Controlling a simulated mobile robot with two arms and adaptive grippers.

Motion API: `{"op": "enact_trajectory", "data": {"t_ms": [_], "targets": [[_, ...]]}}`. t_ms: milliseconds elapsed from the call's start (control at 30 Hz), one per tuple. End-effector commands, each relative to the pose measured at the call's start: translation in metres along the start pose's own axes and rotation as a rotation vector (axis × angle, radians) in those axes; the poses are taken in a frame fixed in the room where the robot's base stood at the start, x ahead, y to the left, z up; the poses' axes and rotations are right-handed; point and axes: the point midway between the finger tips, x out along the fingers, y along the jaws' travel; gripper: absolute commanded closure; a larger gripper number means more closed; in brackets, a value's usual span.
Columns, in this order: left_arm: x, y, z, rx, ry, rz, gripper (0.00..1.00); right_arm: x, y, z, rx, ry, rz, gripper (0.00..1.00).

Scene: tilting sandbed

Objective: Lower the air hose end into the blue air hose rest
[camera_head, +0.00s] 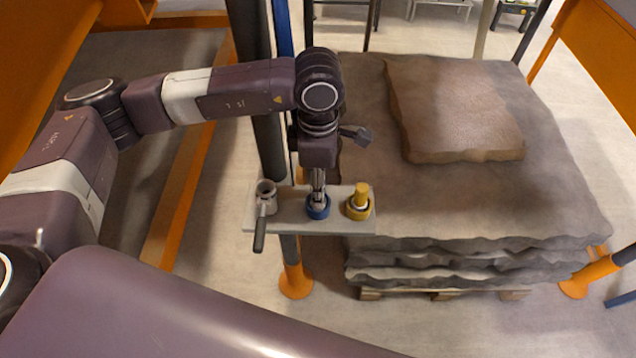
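The blue air hose rest (318,212) is a blue ring on a light grey shelf (290,218) fixed to a dark post. My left gripper (317,193) points straight down directly over this ring. Its narrow fingers are close together around a slim greyish piece, which looks like the air hose end (318,203). Its lower tip is at or just inside the ring's opening; how deep it sits I cannot tell. The fingers hide most of it. My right gripper is not in view.
A grey holder (265,189) with a dark-handled tool (260,232) is at the shelf's left. Stacked sandy slabs (480,200) on a pallet lie to the right.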

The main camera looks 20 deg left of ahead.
Motion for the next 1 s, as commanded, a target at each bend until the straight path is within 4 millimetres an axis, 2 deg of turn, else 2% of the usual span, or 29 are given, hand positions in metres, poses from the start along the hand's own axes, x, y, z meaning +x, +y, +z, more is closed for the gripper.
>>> {"op": "enact_trajectory", "data": {"t_ms": [367, 467, 800, 1000], "targets": [[-0.004, 0.000, 0.000, 0.000, 0.000, 0.000, 0.60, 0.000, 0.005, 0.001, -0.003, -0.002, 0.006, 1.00], [-0.017, 0.001, 0.001, 0.000, -0.001, 0.004, 0.60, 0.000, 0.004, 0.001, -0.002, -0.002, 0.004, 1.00], [-0.087, 0.001, 0.001, 0.001, -0.001, 0.004, 0.60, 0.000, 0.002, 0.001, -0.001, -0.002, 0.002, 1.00], [-0.113, 0.001, 0.001, 0.000, -0.001, 0.002, 0.60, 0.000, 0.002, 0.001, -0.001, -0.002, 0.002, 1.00]]}}
